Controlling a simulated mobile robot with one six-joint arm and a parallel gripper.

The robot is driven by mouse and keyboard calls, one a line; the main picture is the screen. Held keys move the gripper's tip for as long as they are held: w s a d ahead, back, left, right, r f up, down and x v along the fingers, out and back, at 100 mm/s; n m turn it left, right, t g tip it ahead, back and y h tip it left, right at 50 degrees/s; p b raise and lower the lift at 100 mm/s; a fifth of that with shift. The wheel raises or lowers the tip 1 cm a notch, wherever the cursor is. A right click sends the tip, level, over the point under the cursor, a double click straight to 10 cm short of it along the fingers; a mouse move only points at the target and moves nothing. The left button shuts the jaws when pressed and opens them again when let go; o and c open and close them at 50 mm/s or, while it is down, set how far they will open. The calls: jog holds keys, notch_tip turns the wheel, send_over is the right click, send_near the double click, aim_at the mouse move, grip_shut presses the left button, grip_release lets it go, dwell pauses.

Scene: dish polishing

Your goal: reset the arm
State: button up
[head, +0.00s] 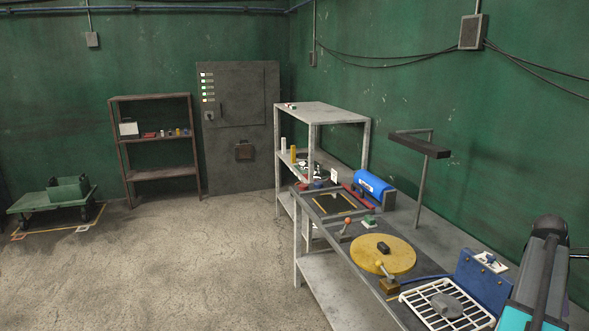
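Part of my arm shows at the lower right edge of the head view, as dark grey and teal links beside the workbench. My gripper and its fingertips are not in view, so I cannot see what it holds. A round yellow disc (362,254) lies on the workbench (430,243), with a small dark block (383,247) on top of it. A white wire rack (415,297) stands at the near end of the bench, with a grey lump (446,305) on it. A blue upright panel (476,276) stands behind the rack.
A blue cylinder-shaped machine (371,184), a dark tray (333,203) and a lamp post (421,185) stand farther back on the bench. Beyond are a grey shelf (322,112), a metal cabinet (240,165), a brown shelf (155,134) and a green cart (45,203). The left floor is open.

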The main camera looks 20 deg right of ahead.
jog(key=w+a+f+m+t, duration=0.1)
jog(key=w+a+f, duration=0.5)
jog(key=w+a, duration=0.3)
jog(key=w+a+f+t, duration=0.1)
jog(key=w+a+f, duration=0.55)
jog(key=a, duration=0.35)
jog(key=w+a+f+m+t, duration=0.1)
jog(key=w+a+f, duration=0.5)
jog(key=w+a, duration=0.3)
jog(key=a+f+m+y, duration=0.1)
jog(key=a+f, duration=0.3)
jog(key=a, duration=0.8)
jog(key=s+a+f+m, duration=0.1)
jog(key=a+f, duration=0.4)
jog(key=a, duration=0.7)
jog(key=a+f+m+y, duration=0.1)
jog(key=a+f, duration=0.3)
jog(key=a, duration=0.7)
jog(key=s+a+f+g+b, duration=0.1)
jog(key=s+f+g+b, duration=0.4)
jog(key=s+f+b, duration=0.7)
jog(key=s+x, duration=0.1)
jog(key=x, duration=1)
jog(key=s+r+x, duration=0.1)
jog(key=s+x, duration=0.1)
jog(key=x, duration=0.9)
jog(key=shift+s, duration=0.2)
